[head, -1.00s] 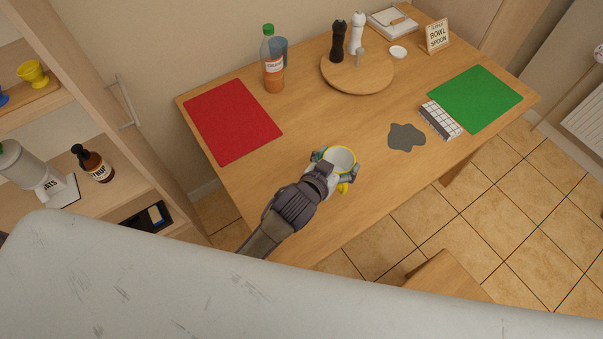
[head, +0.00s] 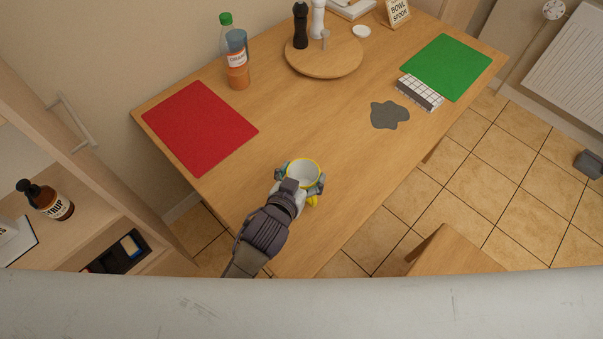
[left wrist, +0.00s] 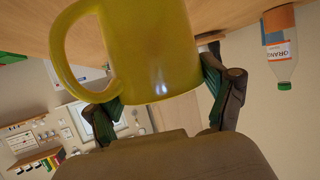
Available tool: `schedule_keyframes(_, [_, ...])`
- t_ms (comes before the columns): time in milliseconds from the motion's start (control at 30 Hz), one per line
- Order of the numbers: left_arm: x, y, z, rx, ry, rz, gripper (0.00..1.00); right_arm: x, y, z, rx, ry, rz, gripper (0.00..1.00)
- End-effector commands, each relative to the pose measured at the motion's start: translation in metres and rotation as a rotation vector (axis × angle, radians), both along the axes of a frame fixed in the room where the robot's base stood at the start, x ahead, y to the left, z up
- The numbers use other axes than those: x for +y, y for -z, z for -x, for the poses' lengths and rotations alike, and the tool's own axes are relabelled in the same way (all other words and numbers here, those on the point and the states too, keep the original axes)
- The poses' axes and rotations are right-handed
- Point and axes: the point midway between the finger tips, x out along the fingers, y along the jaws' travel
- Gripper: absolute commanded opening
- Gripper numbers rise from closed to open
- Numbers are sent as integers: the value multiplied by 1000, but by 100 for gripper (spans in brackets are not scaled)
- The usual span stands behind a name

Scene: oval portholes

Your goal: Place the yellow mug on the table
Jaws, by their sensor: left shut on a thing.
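The yellow mug (head: 303,173) has a yellow rim and a pale inside, and shows near the front edge of the wooden table (head: 330,125) in the head view. My left gripper (head: 302,183) is shut on it, with a finger on each side. In the left wrist view the mug (left wrist: 155,50) fills the top middle between the fingers (left wrist: 160,92), its handle to the left. I cannot tell whether its base touches the table. My right gripper is not in view.
A red mat (head: 200,127) lies left and a green mat (head: 446,66) right. A grey spill (head: 389,115) and a checked box (head: 419,92) lie right of the mug. A bottle (head: 236,60) and a round board (head: 324,62) stand behind. The middle is clear.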

Motion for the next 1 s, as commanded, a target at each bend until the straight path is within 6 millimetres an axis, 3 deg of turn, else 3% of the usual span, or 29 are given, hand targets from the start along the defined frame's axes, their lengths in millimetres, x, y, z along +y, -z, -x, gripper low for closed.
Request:
schedule_keyframes(200, [0,3,0,-2,0,1,35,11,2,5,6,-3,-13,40])
schedule_keyframes(233, [0,3,0,0,0,0,88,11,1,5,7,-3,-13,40])
schedule_keyframes(300, [0,2,0,0,0,0,100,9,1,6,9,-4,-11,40])
schedule_keyframes(700, [0,-3,0,-1,1,1,100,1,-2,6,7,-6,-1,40])
schedule_keyframes(867, [8,-8,19,0,1,0,100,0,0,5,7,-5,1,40])
schedule_keyframes(1000, [19,-19,46,2,0,2,100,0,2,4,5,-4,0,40])
